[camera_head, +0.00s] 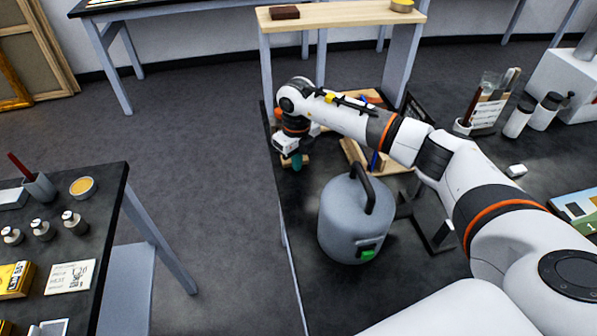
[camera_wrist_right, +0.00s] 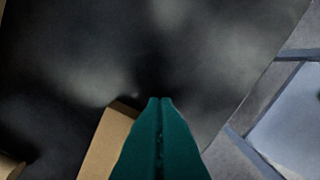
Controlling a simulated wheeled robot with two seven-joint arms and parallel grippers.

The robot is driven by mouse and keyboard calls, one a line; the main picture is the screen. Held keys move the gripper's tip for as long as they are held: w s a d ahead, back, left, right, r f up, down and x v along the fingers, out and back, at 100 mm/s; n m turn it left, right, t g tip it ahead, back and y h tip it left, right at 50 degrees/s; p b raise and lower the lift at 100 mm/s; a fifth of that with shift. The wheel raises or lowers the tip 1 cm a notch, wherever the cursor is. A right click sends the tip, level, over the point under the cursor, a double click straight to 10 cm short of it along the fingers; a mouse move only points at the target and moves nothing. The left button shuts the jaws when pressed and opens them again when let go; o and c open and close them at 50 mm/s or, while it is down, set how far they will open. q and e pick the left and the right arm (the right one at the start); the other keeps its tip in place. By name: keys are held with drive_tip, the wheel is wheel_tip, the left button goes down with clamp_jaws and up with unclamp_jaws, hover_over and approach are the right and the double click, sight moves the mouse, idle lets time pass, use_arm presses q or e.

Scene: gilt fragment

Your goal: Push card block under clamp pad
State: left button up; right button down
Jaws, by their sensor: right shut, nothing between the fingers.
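My right gripper (camera_head: 297,162) is low over the dark bench near its left edge, with its teal fingers shut and empty. In the right wrist view the teal fingers (camera_wrist_right: 160,102) are pressed together. A tan block-like piece, likely the card block (camera_wrist_right: 104,140), lies just left of the fingers there, partly hidden behind them. I cannot tell whether they touch. In the head view a small tan part of it shows beside the fingertips. A wooden frame (camera_head: 352,152) with blue parts (camera_head: 375,160) stands right of the gripper, partly behind my arm. I cannot make out the clamp pad.
A grey canister (camera_head: 343,225) with a dark handle stands in front of the gripper. A wooden shelf (camera_head: 340,14) rises behind. A brush holder (camera_head: 482,118) and bottles (camera_head: 518,121) stand at the right. Bare bench top lies left of the canister, narrow beside the edge.

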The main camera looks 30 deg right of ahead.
drive_tip(key=shift+w+d+b, duration=0.2)
drive_tip(key=shift+w+b, duration=0.45)
drive_tip(key=shift+w, duration=0.15)
drive_tip(key=shift+w+d+b, duration=0.2)
drive_tip(key=shift+w+b, duration=0.45)
drive_tip(key=shift+w, duration=0.1)
drive_tip(key=shift+w+d+b, duration=0.2)
drive_tip(key=shift+w+b, duration=0.45)
drive_tip(key=shift+w, duration=0.15)
drive_tip(key=shift+s+p, duration=0.35)
drive_tip(key=shift+p, duration=0.1)
drive_tip(key=shift+r, duration=0.1)
wheel_tip(320, 180, up, 9)
drive_tip(key=p, duration=0.6)
